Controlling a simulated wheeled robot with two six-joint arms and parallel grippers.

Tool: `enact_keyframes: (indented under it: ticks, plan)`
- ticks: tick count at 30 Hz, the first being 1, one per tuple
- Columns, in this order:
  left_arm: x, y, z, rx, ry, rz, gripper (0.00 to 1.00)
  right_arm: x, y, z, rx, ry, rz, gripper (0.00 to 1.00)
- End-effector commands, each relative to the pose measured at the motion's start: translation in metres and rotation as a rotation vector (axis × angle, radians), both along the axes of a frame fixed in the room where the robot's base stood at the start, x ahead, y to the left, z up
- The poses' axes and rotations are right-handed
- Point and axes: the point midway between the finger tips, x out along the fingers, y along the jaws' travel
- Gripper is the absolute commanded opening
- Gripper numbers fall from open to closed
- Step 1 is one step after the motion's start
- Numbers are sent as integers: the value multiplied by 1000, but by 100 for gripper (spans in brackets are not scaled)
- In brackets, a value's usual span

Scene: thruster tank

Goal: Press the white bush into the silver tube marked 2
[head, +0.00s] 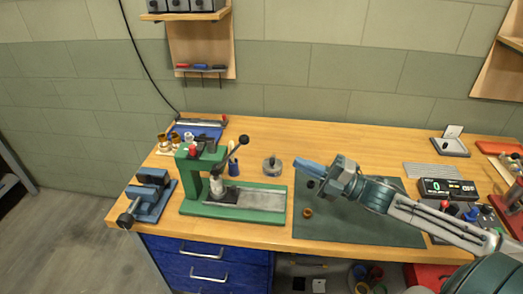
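A green arbor press (205,165) stands on the wooden bench, left of the middle, with its lever up to the right. A silver cylindrical piece (217,187) is under its ram; I cannot tell whether it is a tube or part of the press. Small brown and pale cylinders (175,140) stand behind the press at the left; no number is readable. I cannot make out the white bush for sure. My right gripper (303,165) has blue fingers above the dark green mat, right of the press; its opening is not clear. My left gripper is out of view.
A bronze ring (307,213) and a small dark piece (310,184) lie on the mat (350,228). A grey round piece (272,166) sits behind the press's right end. A blue vise (150,195) is at the left edge. A counter display (447,189) is at the right.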

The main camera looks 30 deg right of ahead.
Motion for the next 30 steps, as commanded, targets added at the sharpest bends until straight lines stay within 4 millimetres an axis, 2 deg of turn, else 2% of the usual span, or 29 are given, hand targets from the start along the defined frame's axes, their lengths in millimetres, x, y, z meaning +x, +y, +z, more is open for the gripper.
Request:
enact_keyframes:
  ticks: [1,7,9,20,30]
  plan:
    - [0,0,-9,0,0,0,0,3,4,-2,2,-7,3,0]
    - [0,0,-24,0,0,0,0,18,17,4,3,-9,0,0]
    - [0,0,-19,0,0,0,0,20,20,9,3,-7,2,0]
    - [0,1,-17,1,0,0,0,34,34,14,3,-4,0,0]
    - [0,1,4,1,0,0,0,51,50,23,4,-4,1,0]
